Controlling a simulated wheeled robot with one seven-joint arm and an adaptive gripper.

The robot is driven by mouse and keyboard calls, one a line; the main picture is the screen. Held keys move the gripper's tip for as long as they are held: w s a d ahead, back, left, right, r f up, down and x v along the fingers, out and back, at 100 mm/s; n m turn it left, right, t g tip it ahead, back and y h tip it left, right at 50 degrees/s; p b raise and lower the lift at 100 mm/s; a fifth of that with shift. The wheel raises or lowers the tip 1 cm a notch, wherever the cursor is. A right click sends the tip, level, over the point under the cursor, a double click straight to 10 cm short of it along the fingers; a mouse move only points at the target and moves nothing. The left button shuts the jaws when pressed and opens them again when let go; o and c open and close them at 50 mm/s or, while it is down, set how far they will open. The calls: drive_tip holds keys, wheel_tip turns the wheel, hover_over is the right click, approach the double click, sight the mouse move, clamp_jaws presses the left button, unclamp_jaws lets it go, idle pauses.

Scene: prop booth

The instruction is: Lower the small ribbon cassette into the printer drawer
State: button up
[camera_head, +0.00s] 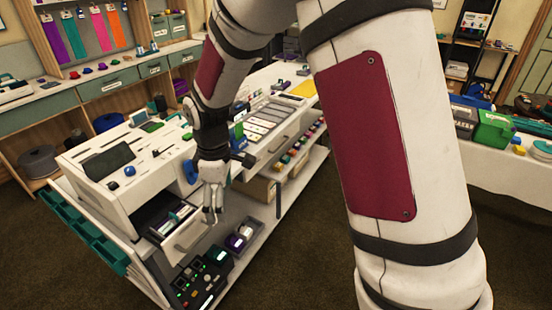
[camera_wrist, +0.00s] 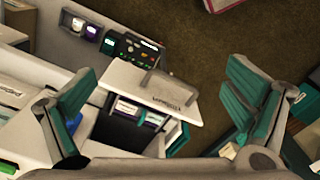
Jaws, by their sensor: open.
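The white printer (camera_head: 92,178) stands on the bench at left in the head view, and its drawer (camera_head: 193,234) is pulled out. The drawer's pale front (camera_wrist: 128,78) also shows in the middle of the wrist view. Small light-labelled, cassette-like pieces (camera_wrist: 155,118) sit in its dark inside. I cannot tell whether one of these is the small ribbon cassette. My gripper (camera_head: 212,208) points down by the drawer's right side. In the wrist view its teal-padded fingers (camera_wrist: 160,72) are spread wide, with nothing held between them.
A black control box (camera_head: 203,280) with lit buttons and round spools (camera_head: 240,238) stand on the lower shelf near the drawer. Teal bins (camera_head: 85,238) line the bench's left side. A grey tray of parts (camera_head: 265,122) lies behind my gripper.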

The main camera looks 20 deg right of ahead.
drive_tip(key=w+d+f+m+b, duration=0.7)
drive_tip(key=d+f+m+b, duration=0.2)
drive_tip(key=m, duration=0.3)
idle(0.3)
drive_tip(key=shift+w+f, duration=0.15)
drive_tip(key=shift+d, duration=0.1)
